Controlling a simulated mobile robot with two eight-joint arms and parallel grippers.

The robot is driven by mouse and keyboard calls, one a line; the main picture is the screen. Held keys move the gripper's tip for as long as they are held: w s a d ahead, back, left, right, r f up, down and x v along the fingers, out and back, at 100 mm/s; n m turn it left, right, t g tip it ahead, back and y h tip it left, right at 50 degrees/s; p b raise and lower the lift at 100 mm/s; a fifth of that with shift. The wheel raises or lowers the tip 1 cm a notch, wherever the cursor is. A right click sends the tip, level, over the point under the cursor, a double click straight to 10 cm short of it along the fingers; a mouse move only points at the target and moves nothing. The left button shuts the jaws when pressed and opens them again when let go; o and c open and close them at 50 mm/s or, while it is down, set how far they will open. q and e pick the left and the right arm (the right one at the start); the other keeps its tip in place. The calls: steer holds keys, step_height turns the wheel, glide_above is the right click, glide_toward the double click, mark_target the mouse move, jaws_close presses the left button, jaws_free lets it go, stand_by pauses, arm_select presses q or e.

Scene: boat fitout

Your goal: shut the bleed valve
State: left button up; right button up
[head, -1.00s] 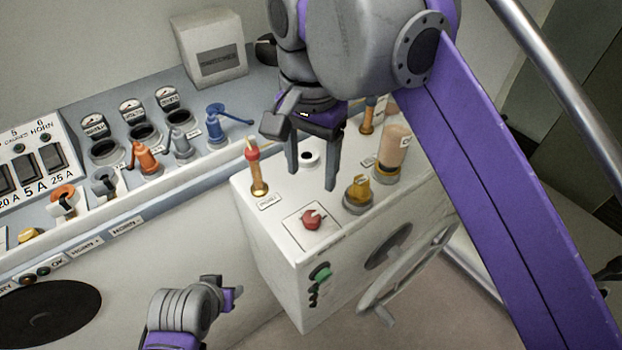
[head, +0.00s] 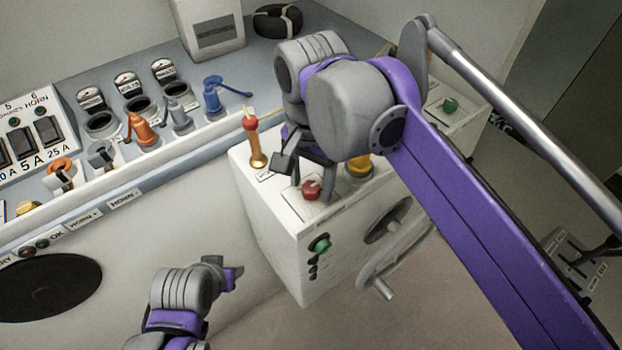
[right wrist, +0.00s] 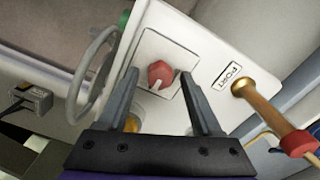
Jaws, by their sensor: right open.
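No label that I can read names the bleed valve. A red knob (head: 311,190) with a notched top sits on a square plate on top of the white console (head: 275,222). It also shows in the right wrist view (right wrist: 160,74). My right gripper (head: 311,176) is open above the knob. In the right wrist view the knob appears between its two fingertips (right wrist: 158,78); I see no contact, and cannot tell whether the tips reach down around it. My left gripper (head: 232,276) is low, in front of the counter, away from the knob; its jaw opening is unclear.
A red-and-brass lever (head: 254,140) marked PORT stands left of the knob. A yellow knob (head: 359,167) stands close behind my right gripper. A green knob (head: 320,244) and a handwheel (head: 392,262) are on the console's sides. Several levers line the counter at left.

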jaws_close()
arm_select(q)
steer(key=shift+r, duration=0.1)
arm_select(e)
steer(key=shift+n, duration=0.3)
steer(key=n+p, duration=0.1)
steer(key=n, duration=0.2)
steer(key=shift+n, duration=0.3)
steer(key=n, duration=0.4)
steer(key=shift+n, duration=0.3)
steer(key=n+p, duration=0.1)
steer(key=n, duration=0.3)
arm_select(q)
steer(key=r, duration=0.1)
steer(key=w+r, duration=0.1)
steer(key=r, duration=0.1)
steer(key=shift+w, duration=0.2)
arm_select(e)
steer(key=n, duration=0.5)
steer(key=shift+n, duration=0.3)
